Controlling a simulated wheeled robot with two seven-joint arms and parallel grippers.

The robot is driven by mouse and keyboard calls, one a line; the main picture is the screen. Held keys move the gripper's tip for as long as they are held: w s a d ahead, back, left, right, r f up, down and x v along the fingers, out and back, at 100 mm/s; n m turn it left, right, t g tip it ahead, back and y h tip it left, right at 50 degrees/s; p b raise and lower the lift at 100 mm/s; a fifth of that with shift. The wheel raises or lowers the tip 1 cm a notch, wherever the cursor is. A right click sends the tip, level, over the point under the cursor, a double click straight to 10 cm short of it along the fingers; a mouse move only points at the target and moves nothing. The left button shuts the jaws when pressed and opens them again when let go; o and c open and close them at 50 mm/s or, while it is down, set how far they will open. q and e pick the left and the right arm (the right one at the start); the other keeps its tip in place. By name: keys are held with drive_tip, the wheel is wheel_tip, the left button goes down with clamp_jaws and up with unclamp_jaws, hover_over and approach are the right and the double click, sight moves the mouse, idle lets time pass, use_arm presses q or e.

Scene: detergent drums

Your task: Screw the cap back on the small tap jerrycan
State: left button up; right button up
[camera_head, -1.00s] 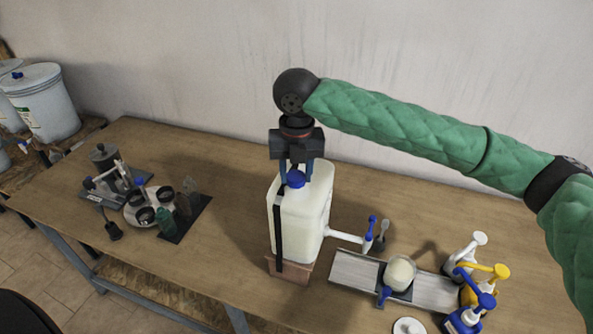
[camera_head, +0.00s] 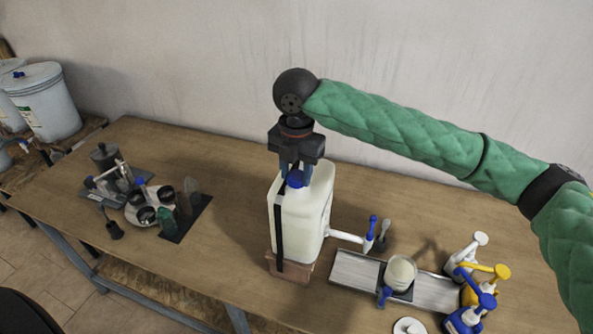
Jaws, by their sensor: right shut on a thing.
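The small tap jerrycan (camera_head: 308,222) is a white, squarish can with a black vertical strip. It stands upright on a brown block (camera_head: 291,270) on the table. A white spout with a blue tap (camera_head: 371,228) sticks out from its lower right side. The blue cap (camera_head: 296,179) sits at the can's top opening; I cannot tell how far it is threaded. My right gripper (camera_head: 296,172) points straight down over the can, its fingers shut on the cap. The fingers partly hide the cap and the neck. My left gripper is not in view.
A metal tray (camera_head: 437,291) with a white cup (camera_head: 400,273) stands to the right, near several pump heads (camera_head: 480,290). A white lid (camera_head: 408,326) lies at the front edge. A round caddy (camera_head: 150,208) stands at left. The table behind is clear.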

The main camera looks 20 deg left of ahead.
drive_tip(key=shift+s+f+m, duration=0.1)
drive_tip(key=shift+f+m, duration=0.05)
drive_tip(key=shift+m, duration=0.15)
drive_tip(key=m, duration=0.5)
drive_tip(key=shift+a+m, duration=0.1)
drive_tip(key=shift+m, duration=0.2)
drive_tip(key=o, duration=0.8)
drive_tip(key=shift+o, duration=0.2)
drive_tip(key=shift+r, duration=0.2)
drive_tip(key=n, duration=0.4)
drive_tip(key=shift+n, duration=0.9)
